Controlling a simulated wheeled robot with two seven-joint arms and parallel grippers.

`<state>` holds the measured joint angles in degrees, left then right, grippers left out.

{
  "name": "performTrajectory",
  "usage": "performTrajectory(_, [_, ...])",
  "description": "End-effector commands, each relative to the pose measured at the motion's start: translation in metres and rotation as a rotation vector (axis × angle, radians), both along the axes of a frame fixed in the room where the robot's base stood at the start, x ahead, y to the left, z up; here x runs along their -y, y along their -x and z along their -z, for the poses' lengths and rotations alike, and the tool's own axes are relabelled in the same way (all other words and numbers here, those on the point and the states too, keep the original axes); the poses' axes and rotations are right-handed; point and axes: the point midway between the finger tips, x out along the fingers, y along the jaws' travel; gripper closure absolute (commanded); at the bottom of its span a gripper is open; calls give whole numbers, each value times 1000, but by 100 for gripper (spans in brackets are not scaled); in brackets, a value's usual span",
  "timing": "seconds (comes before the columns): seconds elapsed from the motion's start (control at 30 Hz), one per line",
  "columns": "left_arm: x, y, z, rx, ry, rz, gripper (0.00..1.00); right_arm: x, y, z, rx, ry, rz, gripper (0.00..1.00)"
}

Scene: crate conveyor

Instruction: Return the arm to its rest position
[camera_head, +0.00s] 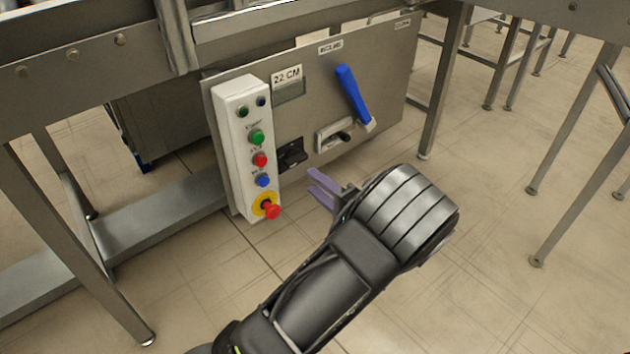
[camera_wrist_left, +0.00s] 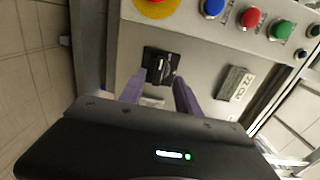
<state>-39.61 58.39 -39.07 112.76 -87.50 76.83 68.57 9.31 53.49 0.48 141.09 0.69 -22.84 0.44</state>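My left arm (camera_head: 320,295) reaches in from the bottom of the head view. My left gripper (camera_head: 322,188) has two purple fingers that stand apart with nothing between them. It is in front of the conveyor's control panel (camera_head: 355,80), just below and right of a black rotary switch (camera_head: 291,154). In the left wrist view the fingers (camera_wrist_left: 168,90) point toward that switch (camera_wrist_left: 161,64), with a gap between them. I cannot tell the exact distance to the panel. My right gripper is not in view.
A white button box (camera_head: 233,125) carries green, red and blue buttons and a red emergency stop (camera_head: 270,210). A blue lever (camera_head: 352,94) and a 22 CM label (camera_head: 287,76) are on the panel. Metal legs (camera_head: 75,240) stand left and right. Open tiled floor (camera_head: 490,220) lies right.

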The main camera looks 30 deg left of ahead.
Motion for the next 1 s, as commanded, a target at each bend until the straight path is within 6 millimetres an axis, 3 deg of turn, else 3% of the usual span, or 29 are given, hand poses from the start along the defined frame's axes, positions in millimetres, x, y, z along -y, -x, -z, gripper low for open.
performTrajectory(0.63, [0, -2, 5, -57, 5, 9, 61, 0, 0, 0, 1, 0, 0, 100])
performTrajectory(0.77, [2, 5, 46, -218, 127, 11, 61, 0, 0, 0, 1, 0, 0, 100])
performTrajectory(0.83, [11, 18, 80, -323, 235, 11, 61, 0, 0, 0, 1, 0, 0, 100])
performTrajectory(1.0, [62, 73, 180, -581, 593, 44, 61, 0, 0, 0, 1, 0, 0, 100])
